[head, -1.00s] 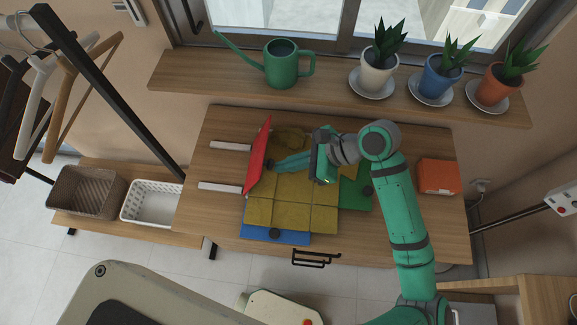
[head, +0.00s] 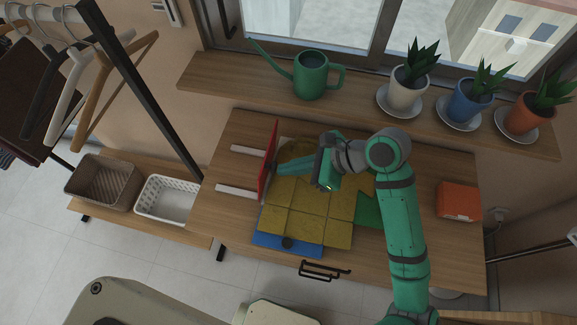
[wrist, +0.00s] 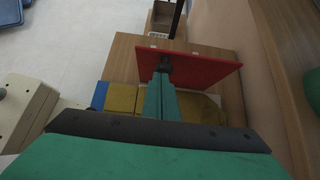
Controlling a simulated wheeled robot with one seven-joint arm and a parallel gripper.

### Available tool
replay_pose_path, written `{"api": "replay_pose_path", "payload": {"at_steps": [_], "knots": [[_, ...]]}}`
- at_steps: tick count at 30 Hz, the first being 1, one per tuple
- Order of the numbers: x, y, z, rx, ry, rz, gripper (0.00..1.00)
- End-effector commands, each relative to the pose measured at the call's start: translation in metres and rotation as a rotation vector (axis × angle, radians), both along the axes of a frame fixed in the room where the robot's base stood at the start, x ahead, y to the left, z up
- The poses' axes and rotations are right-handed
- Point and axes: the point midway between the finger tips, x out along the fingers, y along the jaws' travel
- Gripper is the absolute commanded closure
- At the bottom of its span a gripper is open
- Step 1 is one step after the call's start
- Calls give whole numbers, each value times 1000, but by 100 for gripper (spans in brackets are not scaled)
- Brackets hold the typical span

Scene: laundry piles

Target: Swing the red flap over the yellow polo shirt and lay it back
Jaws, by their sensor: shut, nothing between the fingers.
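The red flap (head: 268,162) stands nearly upright along the left side of the folding board. It shows broad and raised in the wrist view (wrist: 190,68). The yellow polo shirt (head: 294,212) lies spread flat over the board, covering most of it. The blue flap (head: 275,243) shows at the front edge and part of the green flap (head: 368,211) at the right. My gripper (head: 282,168) reaches left over the shirt, shut and empty, its fingertips at the inner face of the red flap by a dark knob (wrist: 164,64). I cannot tell whether they touch.
Two pale strips (head: 236,191) lie on the wooden table (head: 225,170) left of the flap. An orange box (head: 459,201) sits at the right. A watering can (head: 311,76) and potted plants stand on the shelf behind. Baskets (head: 168,200) stand at left.

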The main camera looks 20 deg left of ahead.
Motion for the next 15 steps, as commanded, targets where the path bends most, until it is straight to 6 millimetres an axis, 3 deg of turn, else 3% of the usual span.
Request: {"api": "replay_pose_path", "payload": {"at_steps": [5,10,15], "knots": [[1,-10,-1,1,0,1,100],[3,-33,-4,1,1,14,100],[4,-44,32,-3,-3,21,100]]}}
